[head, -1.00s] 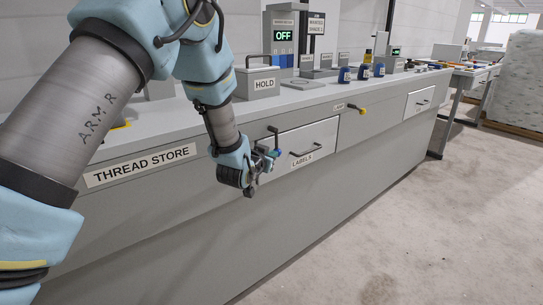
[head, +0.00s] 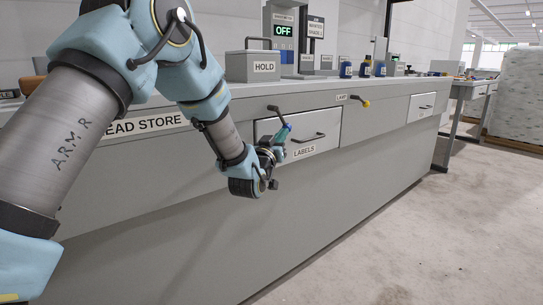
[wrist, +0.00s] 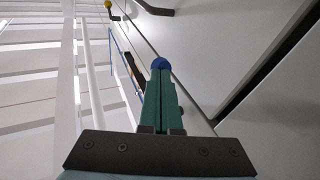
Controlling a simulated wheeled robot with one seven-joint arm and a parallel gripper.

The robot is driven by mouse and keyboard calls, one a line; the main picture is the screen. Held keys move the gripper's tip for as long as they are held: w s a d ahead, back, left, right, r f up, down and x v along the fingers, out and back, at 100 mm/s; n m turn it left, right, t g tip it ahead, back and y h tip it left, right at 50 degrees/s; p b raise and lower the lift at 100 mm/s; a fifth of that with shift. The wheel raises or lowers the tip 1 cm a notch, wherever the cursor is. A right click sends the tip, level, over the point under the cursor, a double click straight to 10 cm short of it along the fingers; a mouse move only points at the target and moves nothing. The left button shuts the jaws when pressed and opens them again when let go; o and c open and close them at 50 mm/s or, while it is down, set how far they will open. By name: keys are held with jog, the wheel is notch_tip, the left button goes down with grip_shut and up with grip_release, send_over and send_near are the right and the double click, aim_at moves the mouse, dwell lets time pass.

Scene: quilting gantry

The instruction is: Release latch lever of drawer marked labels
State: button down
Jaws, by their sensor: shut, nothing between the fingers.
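The drawer marked LABELS (head: 325,130) is a pale front with a dark bar handle (head: 308,138), set in the long grey counter; it looks closed. Its dark latch lever (head: 275,110) sits at the drawer's upper left and slants down to the right toward a blue knob (head: 289,126). My gripper (head: 281,138) is at the left part of the drawer front, beside the knob. In the wrist view my green fingers (wrist: 161,100) are shut and empty, with the blue knob (wrist: 160,64) right at their tips. Whether they touch it is unclear.
Another lever with a yellow knob (head: 365,104) stands out to the right, beside a LAMP label. A grey HOLD box (head: 252,67) and blue jars (head: 364,69) stand on the counter top. The floor (head: 400,235) in front is clear.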

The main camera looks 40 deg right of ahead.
jog(key=d+r+n+t+h+b, duration=0.2)
jog(key=d+n+t+b, duration=0.4)
jog(key=b, duration=1.1)
jog(key=shift+s+r+n+t, duration=0.15)
jog(key=shift+r+n+t, duration=0.6)
jog(key=shift+n+t, duration=0.9)
jog(key=shift+r+m, duration=0.2)
jog(key=shift+m, duration=0.05)
